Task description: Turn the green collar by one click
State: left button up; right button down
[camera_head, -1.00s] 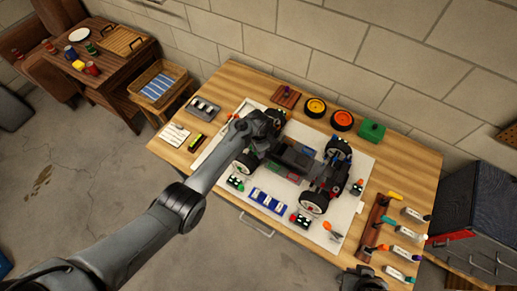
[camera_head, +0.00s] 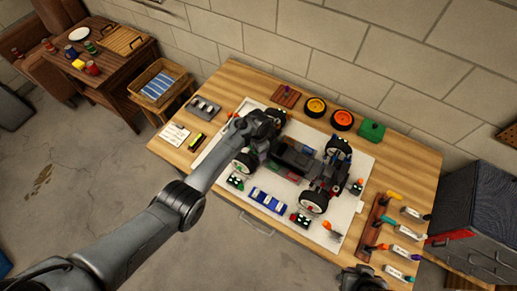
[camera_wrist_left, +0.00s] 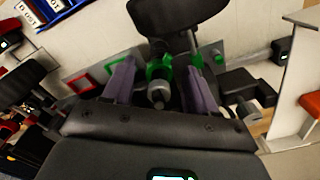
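In the left wrist view a green collar (camera_wrist_left: 160,70) sits on a grey shaft or bolt (camera_wrist_left: 157,94) between the two purple-grey fingers of my left gripper (camera_wrist_left: 158,86). The fingers stand apart, with a visible gap on each side of the grey shaft. In the head view my left gripper (camera_head: 258,146) is down at the left end of the dark racecar (camera_head: 295,158), and its wrist hides the collar. My right gripper (camera_head: 363,281) is only partly in view at the bottom edge, away from the car, its fingers unclear.
The car stands on a white mat (camera_head: 222,163) on a wooden table (camera_head: 240,80). Loose wheels (camera_head: 316,106), a green box (camera_head: 371,131) and a blue tray (camera_head: 268,201) lie around it. A wooden rack (camera_head: 374,222) and tools are at the right.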

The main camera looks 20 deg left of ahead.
pick_arm(q)
jog(key=shift+r, duration=0.1)
notch_tip(320, 180, up, 11)
jog(key=shift+f, duration=0.2)
dwell(0.4)
dwell(0.3)
jog(key=s+a+f+n+t, duration=0.1)
jog(key=s+a+f+n, duration=0.15)
jog(key=s, duration=0.55)
jog(key=s+a+f+n+t, duration=0.1)
jog(key=s+a+f+n, duration=0.15)
jog(key=s, duration=0.65)
jog(key=s+r, duration=0.4)
jog(key=s, duration=0.4)
jog(key=s+r+n+t, duration=0.1)
jog(key=s+r, duration=0.3)
jog(key=s, duration=0.3)
jog(key=shift+s+d+n+t, duration=0.25)
jog(key=shift+s+n+t, duration=0.05)
jog(key=shift+s, duration=0.1)
